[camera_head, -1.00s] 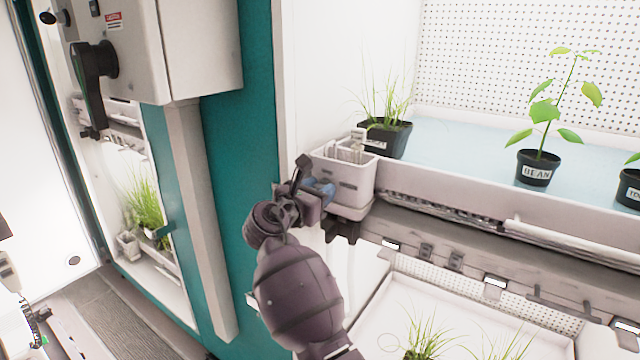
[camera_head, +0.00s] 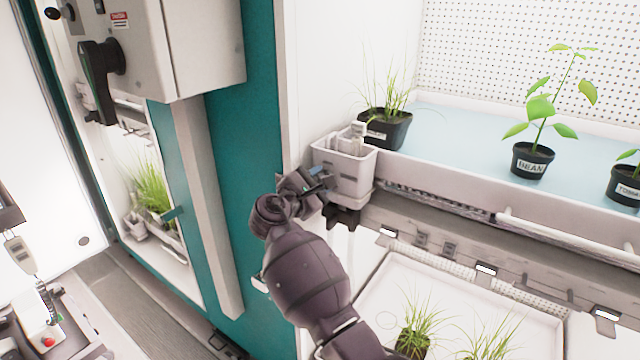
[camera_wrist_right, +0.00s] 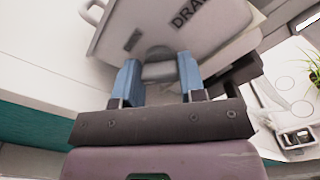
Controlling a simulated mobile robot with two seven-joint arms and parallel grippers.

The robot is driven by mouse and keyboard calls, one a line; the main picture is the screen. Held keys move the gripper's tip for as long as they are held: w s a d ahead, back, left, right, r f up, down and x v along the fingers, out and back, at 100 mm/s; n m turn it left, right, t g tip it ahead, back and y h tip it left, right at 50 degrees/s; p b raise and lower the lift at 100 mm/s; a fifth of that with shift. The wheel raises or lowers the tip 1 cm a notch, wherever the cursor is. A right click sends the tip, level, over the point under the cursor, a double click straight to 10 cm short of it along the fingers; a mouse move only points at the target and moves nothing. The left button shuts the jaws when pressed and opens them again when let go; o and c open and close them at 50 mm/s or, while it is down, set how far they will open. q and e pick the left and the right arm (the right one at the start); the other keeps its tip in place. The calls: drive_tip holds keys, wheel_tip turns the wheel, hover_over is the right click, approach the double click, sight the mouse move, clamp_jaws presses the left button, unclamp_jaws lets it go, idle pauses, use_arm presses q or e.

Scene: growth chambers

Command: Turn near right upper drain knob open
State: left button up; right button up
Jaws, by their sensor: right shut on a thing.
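The drain knob (camera_wrist_right: 159,71) is a small grey piece under a pale box (camera_wrist_right: 165,28) whose partly cut-off label begins "DRA" in the right wrist view. My right gripper (camera_wrist_right: 158,62) has its two blue fingers on either side of the knob and is shut on it. In the head view the right gripper (camera_head: 321,183) is against the left front side of the same pale box (camera_head: 350,178), at the left end of the upper shelf. There the gripper hides the knob. How far the knob is turned cannot be told. My left gripper is not in view.
Potted grass (camera_head: 384,128) and a bean plant (camera_head: 533,160) stand on the upper blue tray. A lower white tray (camera_head: 385,305) holds more grass. The teal chamber post (camera_head: 245,150) and a grey control box (camera_head: 200,45) are close to the left of the right arm.

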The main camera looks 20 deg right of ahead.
drive_tip(key=m+b, duration=0.2)
drive_tip(key=m, duration=0.3)
drive_tip(key=shift+f+b, duration=0.2)
drive_tip(key=shift+b, duration=0.2)
drive_tip(key=m+b, duration=0.1)
drive_tip(key=m, duration=0.2)
drive_tip(key=shift+r+m+b, duration=0.1)
drive_tip(key=shift+m+b, duration=0.45)
drive_tip(key=shift+m, duration=0.35)
drive_tip(key=shift+r, duration=0.1)
drive_tip(key=o, duration=0.9)
